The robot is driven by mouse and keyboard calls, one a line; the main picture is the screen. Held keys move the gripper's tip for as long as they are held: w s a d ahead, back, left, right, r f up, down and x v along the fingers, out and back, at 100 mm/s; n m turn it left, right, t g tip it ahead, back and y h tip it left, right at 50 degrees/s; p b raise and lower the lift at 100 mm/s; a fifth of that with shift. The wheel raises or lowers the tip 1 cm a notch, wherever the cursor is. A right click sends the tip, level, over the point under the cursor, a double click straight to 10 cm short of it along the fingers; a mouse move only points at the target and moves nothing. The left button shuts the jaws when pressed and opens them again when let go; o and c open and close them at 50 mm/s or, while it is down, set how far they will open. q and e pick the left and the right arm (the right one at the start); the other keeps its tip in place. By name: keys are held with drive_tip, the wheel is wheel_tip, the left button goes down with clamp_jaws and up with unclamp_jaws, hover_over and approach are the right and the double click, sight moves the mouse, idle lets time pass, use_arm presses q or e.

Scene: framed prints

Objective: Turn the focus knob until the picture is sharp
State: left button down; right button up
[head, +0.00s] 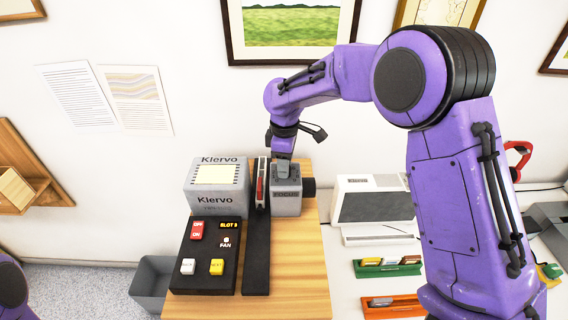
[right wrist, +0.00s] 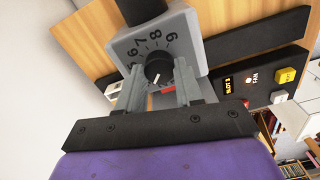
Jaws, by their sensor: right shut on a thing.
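A grey box marked FOCUS (head: 286,205) stands on the wooden table, right of a grey Klervo unit (head: 216,200). The unit has a pale lit panel (head: 216,174) with no picture detail I can make out. My right gripper (head: 284,170) reaches down onto the top of the focus box. In the right wrist view, the black focus knob (right wrist: 158,70) has a white mark and a dial with numbers including 6, 7, 8 and 9. My right gripper (right wrist: 160,92) is shut on the knob, one finger on each side. My left gripper is out of view.
A black control panel (head: 206,255) with red, white and yellow buttons and a lit SLOT 3 label sits in front of the unit. A long black rail (head: 257,250) runs beside it. A white device (head: 372,205) and colored slide trays (head: 390,267) lie to the right.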

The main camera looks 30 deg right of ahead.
drive_tip(key=m, duration=0.5)
drive_tip(key=shift+s+f+m, duration=0.15)
drive_tip(key=shift+f+m, duration=0.15)
drive_tip(key=shift+f, duration=0.05)
drive_tip(key=m, duration=0.5)
drive_tip(key=shift+m, duration=0.7)
drive_tip(key=o, duration=1)
drive_tip(key=shift+o, duration=0.2)
drive_tip(key=shift+d+r, duration=0.1)
drive_tip(key=shift+r, duration=0.05)
